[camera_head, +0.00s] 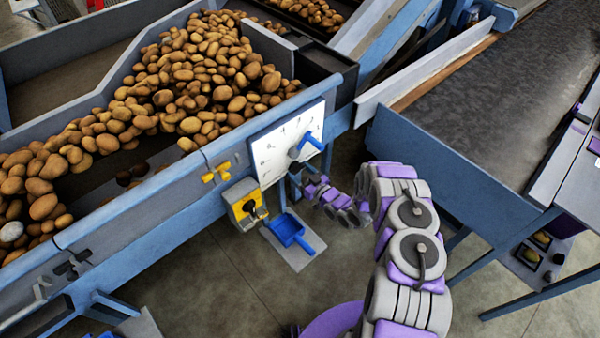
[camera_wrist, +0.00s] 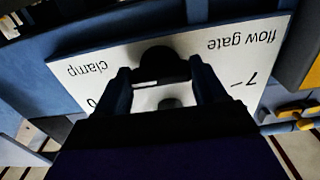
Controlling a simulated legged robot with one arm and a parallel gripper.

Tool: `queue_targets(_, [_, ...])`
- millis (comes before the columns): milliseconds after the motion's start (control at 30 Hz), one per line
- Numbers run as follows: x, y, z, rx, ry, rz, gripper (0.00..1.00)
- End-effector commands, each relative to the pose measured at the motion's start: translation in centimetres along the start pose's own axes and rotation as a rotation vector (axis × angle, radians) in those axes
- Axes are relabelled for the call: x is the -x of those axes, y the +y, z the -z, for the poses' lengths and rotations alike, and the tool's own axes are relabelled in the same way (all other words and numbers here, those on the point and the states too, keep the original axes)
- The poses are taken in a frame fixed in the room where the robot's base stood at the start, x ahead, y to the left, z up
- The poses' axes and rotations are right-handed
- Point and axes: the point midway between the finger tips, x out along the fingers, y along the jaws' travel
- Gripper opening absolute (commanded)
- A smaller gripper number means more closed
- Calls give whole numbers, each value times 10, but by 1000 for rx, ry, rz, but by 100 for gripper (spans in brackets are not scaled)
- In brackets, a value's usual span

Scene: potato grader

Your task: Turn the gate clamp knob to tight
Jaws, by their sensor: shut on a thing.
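The gate clamp knob (camera_wrist: 163,62) is round and black, beside the word "clamp" in the wrist view, where the lettering is upside down. My gripper (camera_wrist: 163,80) has one finger on each side of it and is shut on it. The knob's pointer and angle cannot be made out. In the head view my gripper (camera_head: 302,180) is small and dark at the lower edge of the white flow gate panel (camera_head: 272,160). The knob is too dark there to separate from the fingers.
A yellow switch box (camera_head: 244,203) and a blue scoop (camera_head: 288,231) are below left. A yellow handle (camera_head: 215,173) is further left. The potato hopper (camera_head: 180,185) stands behind; a conveyor (camera_head: 480,95) is at right.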

Motion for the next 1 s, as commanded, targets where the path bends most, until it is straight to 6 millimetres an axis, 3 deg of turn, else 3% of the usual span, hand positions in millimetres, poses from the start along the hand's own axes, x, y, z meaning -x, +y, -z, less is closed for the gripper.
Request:
queue_targets(133, [2, -1, -4, -5, -8, 0, 40])
queue_targets(167, [2, -1, -4, -5, -8, 0, 72])
queue_targets(400, [1, -1, -1, -1, -2, 0, 95])
queue_targets(767, [8, 0, 0, 0, -1, -2, 96])
queue_targets(1000, [50, 2, 0, -3, -3, -6, 96])
